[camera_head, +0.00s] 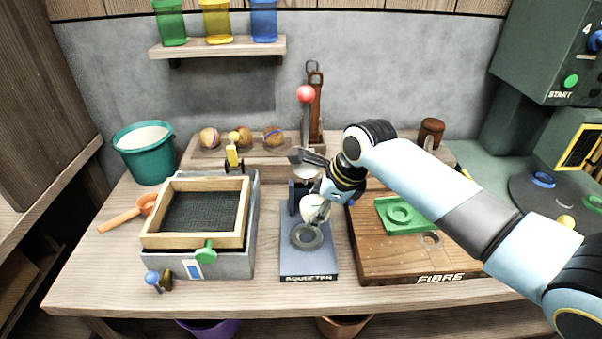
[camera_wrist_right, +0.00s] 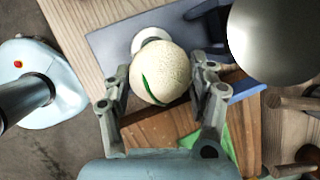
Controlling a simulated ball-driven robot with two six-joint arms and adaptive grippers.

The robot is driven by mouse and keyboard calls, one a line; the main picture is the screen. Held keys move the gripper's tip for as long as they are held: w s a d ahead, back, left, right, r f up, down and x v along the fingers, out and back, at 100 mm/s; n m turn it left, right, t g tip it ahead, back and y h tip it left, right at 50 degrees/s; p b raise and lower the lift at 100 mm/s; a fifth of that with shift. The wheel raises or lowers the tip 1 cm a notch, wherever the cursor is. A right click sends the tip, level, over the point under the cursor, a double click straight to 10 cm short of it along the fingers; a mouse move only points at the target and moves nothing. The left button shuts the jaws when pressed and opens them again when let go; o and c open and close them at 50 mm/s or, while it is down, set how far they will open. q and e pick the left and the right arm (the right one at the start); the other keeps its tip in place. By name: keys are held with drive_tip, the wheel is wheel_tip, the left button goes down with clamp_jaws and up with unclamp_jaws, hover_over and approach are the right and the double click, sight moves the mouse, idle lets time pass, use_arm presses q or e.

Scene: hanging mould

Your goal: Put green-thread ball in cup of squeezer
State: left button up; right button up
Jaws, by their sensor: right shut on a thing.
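The cream ball with a green thread (camera_wrist_right: 160,72) is between the two fingers of my right gripper (camera_wrist_right: 160,92), which is shut on it. In the head view the ball (camera_head: 313,207) is just above and behind the ring-shaped cup (camera_head: 307,237) of the squeezer (camera_head: 309,265). I cannot tell whether ball and cup touch. In the wrist view a white round part (camera_wrist_right: 150,38) shows partly behind the ball, on the squeezer's blue-grey base (camera_wrist_right: 108,42). The squeezer's lever with a red knob (camera_head: 306,94) stands upright behind. My left gripper is not in view.
A wooden-framed mould (camera_head: 160,240) on a grey box is left of the squeezer. A wooden FIBRE board (camera_head: 375,262) with a green plate (camera_head: 391,222) is on the right. Several brownish balls (camera_head: 209,138) rest on a rack behind. A teal bucket (camera_head: 140,163) stands back left.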

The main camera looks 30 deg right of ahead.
sight(310, 216)
drive_tip(key=shift+w+a+r+p, duration=0.35)
drive_tip(key=shift+w+r, duration=0.25)
drive_tip(key=shift+w, duration=0.25)
drive_tip(key=shift+w+n, duration=0.2)
drive_tip(key=shift+n, duration=0.1)
drive_tip(key=shift+f+b, duration=0.45)
drive_tip(key=shift+f, duration=0.05)
drive_tip(key=shift+f+b, duration=0.3)
drive_tip(key=shift+b, duration=0.05)
wheel_tip(310, 216, down, 4)
drive_tip(key=b, duration=0.5)
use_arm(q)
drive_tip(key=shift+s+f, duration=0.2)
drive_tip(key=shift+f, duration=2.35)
use_arm(e)
drive_tip(key=shift+f, duration=1.55)
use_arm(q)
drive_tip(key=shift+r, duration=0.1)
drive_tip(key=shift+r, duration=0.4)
use_arm(e)
drive_tip(key=shift+f, duration=0.1)
